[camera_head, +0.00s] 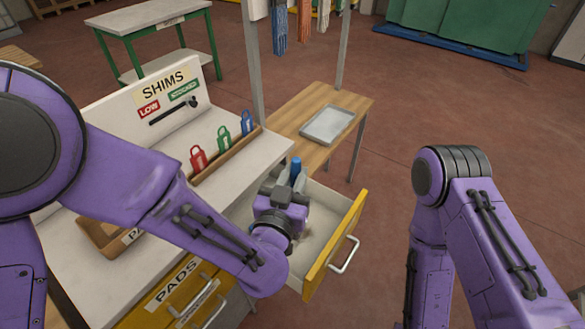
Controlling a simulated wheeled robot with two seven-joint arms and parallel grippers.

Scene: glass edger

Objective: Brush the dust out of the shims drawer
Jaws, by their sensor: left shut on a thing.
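The shims drawer (337,240) is pulled open, with a yellow front, a silver handle and a pale inside. My left gripper (292,183) is over the drawer's far-left part, shut on a brush whose blue handle (296,165) sticks up. The brush's bristles are hidden, so I cannot tell whether they touch the drawer floor. A small brownish patch, maybe dust, shows beside my left wrist. My left arm hides much of the drawer's left side. My right arm is at the right; its gripper is out of view.
A wooden side table (355,103) with a grey metal tray (327,124) stands behind the drawer. The cabinet top carries a SHIMS board (165,97) and red (198,158), green (224,138) and blue (247,122) tags. A closed PADS drawer (180,297) is at the front. Floor right of the drawer is clear.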

